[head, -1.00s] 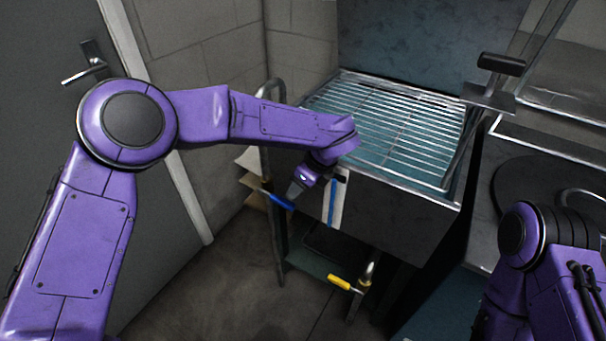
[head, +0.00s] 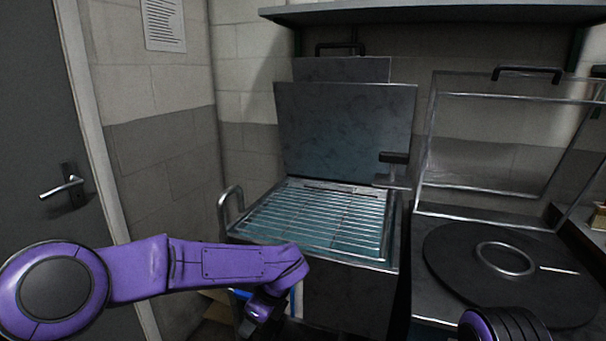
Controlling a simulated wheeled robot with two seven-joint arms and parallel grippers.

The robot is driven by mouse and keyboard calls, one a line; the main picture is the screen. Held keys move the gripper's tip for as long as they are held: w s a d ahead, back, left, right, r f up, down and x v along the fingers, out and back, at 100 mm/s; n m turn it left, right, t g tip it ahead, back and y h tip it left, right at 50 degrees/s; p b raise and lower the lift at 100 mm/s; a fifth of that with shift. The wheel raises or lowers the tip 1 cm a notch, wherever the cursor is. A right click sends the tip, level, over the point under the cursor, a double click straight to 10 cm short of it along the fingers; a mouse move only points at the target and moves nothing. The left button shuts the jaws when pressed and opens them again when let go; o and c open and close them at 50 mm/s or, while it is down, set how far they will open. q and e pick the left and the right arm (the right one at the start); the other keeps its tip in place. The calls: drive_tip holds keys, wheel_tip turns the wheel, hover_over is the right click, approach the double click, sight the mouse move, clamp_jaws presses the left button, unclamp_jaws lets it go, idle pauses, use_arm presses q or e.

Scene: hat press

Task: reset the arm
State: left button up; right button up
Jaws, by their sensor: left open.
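My left arm (head: 215,264) comes in from the left, its forearm level and its wrist bent down. The left gripper (head: 264,306) is low in the head view, in front of the wire-rack station. Of my right arm (head: 500,325) only a purple and black joint shows at the bottom right. The right gripper is out of view.
A wire rack (head: 320,222) tops the metal station, its lid (head: 345,130) raised. To the right is a press with a round black plate (head: 510,270) and a raised clear frame (head: 490,140). A shelf (head: 430,13) runs above. A grey door (head: 35,120) stands at left.

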use_arm(q)
drive_tip(key=s+a+f+m+t, duration=0.25)
drive_tip(key=f+m, duration=0.25)
drive_tip(key=m, duration=0.5)
drive_tip(key=s+a+f+m+t+y+p, duration=0.15)
drive_tip(key=a+f+m, duration=0.3)
drive_tip(key=m, duration=0.55)
drive_tip(key=s+a+f+m+t, duration=0.3)
drive_tip(key=f+m, duration=0.2)
drive_tip(key=m, duration=0.5)
drive_tip(key=s+a+f+m+g+h, duration=0.1)
drive_tip(key=s+a+f+m+g, duration=0.1)
drive_tip(key=s, duration=0.7)
drive_tip(key=s+a+f+m+g+p, duration=0.1)
drive_tip(key=s+a+f+m, duration=0.3)
drive_tip(key=s, duration=0.6)
drive_tip(key=s+a+f+m+g+h, duration=0.1)
drive_tip(key=s+a+f+m+g, duration=0.1)
drive_tip(key=s+m, duration=0.5)
drive_tip(key=s+a, duration=0.1)
drive_tip(key=s, duration=0.1)
drive_tip(key=shift+s+f+g+h+p, duration=0.3)
drive_tip(key=shift+s+f+h, duration=0.05)
drive_tip(key=shift+f, duration=0.05)
use_arm(e)
drive_tip(key=r, duration=0.3)
drive_tip(key=shift+s, duration=0.3)
